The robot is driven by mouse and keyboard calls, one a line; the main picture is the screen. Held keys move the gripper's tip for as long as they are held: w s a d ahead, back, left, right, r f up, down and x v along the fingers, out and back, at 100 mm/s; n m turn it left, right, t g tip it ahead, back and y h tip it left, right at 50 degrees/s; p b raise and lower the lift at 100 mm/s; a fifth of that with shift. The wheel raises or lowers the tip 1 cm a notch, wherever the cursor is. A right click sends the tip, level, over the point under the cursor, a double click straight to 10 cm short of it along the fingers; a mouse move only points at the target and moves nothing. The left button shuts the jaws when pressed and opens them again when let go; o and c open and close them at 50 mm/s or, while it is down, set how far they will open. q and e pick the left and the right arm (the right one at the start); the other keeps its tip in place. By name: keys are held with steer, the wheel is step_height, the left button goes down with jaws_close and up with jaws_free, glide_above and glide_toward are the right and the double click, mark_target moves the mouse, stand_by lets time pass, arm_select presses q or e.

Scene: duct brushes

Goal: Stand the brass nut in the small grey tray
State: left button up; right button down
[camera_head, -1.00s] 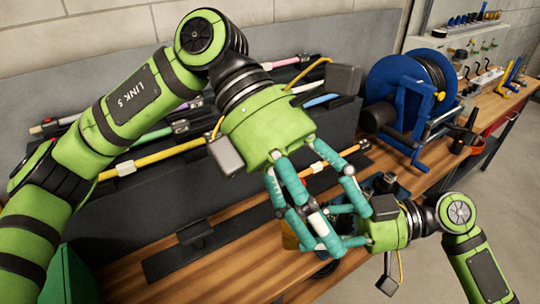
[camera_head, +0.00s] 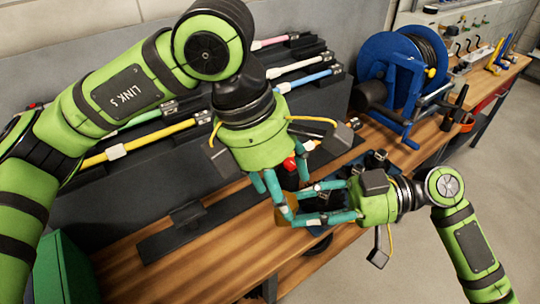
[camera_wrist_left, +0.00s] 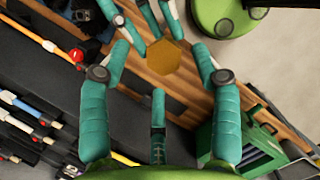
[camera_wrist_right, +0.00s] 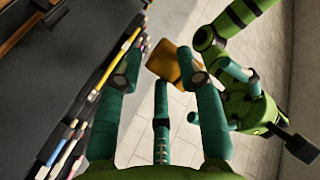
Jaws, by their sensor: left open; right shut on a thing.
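The brass nut (camera_head: 289,207) is a gold, flat-sided block held up in front of the bench. It shows as a hexagon in the left wrist view (camera_wrist_left: 163,58) and edge-on in the right wrist view (camera_wrist_right: 174,66). My right gripper (camera_head: 296,208) comes from the right and is shut on it. My left gripper (camera_head: 280,192) is open, just above and left of the nut, with its fingers spread to either side in the left wrist view. I cannot pick out the small grey tray with certainty; the grippers cover part of the bench there.
A dark rack with several coloured brush rods (camera_head: 155,138) stands at the back left. A blue reel (camera_head: 400,80) stands to the right. A green box (camera_head: 62,262) is at the lower left. The wooden bench front (camera_head: 215,255) has free room.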

mark_target(280, 221)
arm_select(q)
steer(key=shift+x, duration=1.4)
steer(key=shift+c, duration=0.4)
steer(key=c, duration=0.9)
steer(key=shift+c, duration=0.7)
arm_select(e)
steer(key=c, duration=0.7)
jaws_free()
